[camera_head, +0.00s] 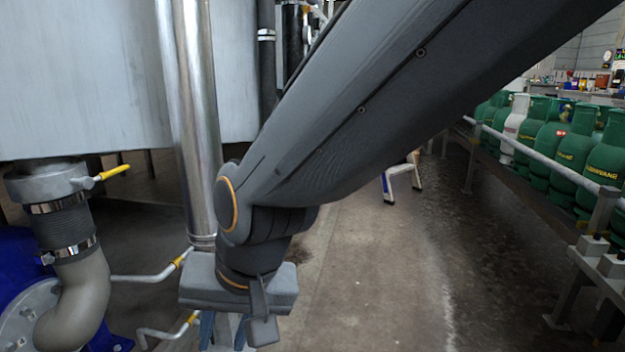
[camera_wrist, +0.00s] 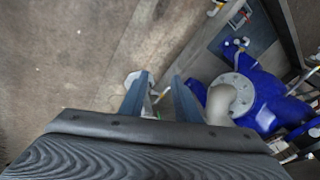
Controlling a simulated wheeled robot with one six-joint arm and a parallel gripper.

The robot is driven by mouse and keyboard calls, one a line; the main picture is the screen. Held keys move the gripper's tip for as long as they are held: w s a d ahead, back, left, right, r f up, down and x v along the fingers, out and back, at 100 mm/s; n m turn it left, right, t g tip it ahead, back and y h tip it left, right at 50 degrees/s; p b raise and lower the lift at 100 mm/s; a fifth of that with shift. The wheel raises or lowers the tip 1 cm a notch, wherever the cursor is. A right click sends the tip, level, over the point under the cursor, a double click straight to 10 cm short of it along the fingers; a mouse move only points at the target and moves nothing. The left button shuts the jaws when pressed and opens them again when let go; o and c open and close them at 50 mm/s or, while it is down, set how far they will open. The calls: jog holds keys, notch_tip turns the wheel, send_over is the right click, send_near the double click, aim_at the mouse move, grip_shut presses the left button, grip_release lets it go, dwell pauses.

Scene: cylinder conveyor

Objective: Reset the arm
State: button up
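My arm reaches down from the upper right across the head view, its elbow bent above the floor. My gripper (camera_head: 224,335) hangs at the lower middle, pointing down, and its tips are cut off by the frame edge. In the wrist view my gripper (camera_wrist: 160,85) shows two blue fingers apart, with nothing held between them. Pale pipework shows behind the fingers, and I cannot tell how far below it is. The steel pipe (camera_head: 190,120) stands close beside my wrist on the left.
A large grey tank (camera_head: 80,80) and a valve with a yellow handle (camera_head: 114,172) are at left. A blue pump (camera_wrist: 245,95) lies right of the fingers in the wrist view. Green cylinders (camera_head: 575,150) line a conveyor rail (camera_head: 540,155) at right. The floor between is mostly clear.

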jog(key=s+d+n+g+h, duration=0.1)
jog(key=s+d+n, duration=0.15)
jog(key=d, duration=0.35)
jog(key=s+d+n+g+h, duration=0.1)
jog(key=s+d+n, duration=0.1)
jog(key=s+d, duration=0.3)
jog(key=d+r+m+p, duration=0.2)
jog(key=d+r+p, duration=0.5)
jog(key=p, duration=0.5)
jog(key=d+r+m+h+p, duration=0.1)
jog(key=d+r+m+p, duration=0.1)
jog(key=d+r+p, duration=0.5)
jog(key=d+r+m+p, duration=0.3)
jog(key=d+r+p, duration=0.4)
jog(key=r+p, duration=0.8)
jog(key=w+p, duration=0.1)
jog(key=p, duration=0.3)
jog(key=shift+d+h, duration=0.15)
jog(key=shift+h, duration=0.25)
jog(key=shift+r, duration=0.1)
